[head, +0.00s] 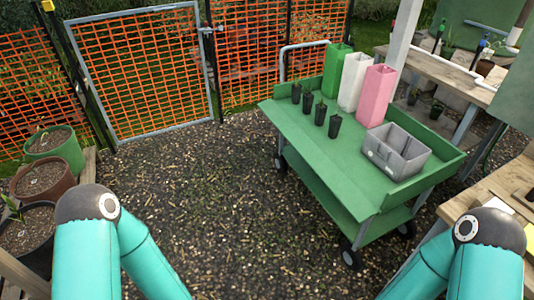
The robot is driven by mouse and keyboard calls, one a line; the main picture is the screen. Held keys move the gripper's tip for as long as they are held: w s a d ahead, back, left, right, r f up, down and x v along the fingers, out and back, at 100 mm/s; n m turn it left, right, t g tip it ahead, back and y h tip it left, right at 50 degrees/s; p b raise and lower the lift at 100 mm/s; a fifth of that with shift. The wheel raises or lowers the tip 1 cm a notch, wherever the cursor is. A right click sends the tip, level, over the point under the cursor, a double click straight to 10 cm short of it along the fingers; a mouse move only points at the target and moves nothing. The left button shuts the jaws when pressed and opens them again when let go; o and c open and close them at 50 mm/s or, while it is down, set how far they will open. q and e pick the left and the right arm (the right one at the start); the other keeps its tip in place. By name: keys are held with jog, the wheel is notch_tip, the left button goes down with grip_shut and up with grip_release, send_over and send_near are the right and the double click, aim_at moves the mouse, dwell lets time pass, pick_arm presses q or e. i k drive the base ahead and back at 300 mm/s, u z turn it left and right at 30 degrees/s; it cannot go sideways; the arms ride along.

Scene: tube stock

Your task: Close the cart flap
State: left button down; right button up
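The green cart (346,178) stands right of the middle on black wheels. Upright rims run along its back and ends. Its long near-left side has no upright wall; the green surface along that edge (298,137) looks flat and level, and seems to be the flap, down. I cannot make out a hinge line. My two teal arms come in at the bottom left and bottom right, apart from the cart. Both grippers are out of the frame.
The cart carries small black pots (320,113), green, white (352,82) and pink (374,97) tall bins, and a grey crate (384,158). Planters (54,150) stand at left, a wooden bench (493,190) at right. Gravel (210,190) left of the cart is clear; an orange mesh fence stands behind.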

aim_at(358, 205)
jog(key=u, duration=0.35)
jog(key=i, duration=1.4)
jog(key=z, duration=0.55)
